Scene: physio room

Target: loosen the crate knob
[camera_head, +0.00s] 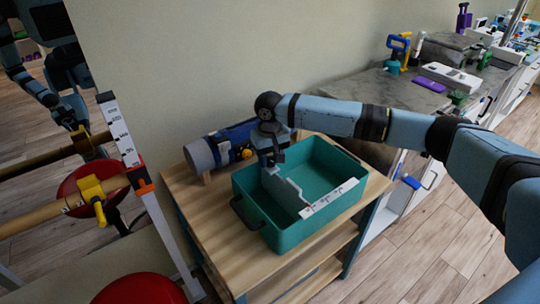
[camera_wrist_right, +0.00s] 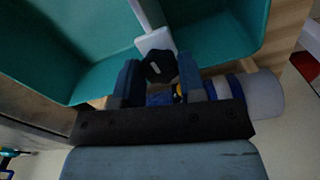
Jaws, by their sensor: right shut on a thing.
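The teal crate (camera_head: 262,224) stands on a wooden-topped trolley, with a pale divider (camera_head: 285,188) inside. It also shows in the wrist view (camera_wrist_right: 95,72). The dark crate knob (camera_wrist_right: 160,67) sits at the end of the divider (camera_wrist_right: 150,40) and bears a pale mark. My right gripper (camera_head: 272,158) reaches down at the crate's far left wall. In the wrist view its two blue fingers (camera_wrist_right: 158,78) are shut on the knob, one on each side. The knob is hidden by the gripper in the head view. My left gripper is not in view.
A blue and grey roll (camera_head: 222,146) lies behind the crate, close to my right gripper. The wooden trolley top (camera_head: 195,205) has bare room left of the crate. A grey counter (camera_head: 385,92) with several devices runs along the right wall. A rack with wooden bars (camera_head: 40,215) stands left.

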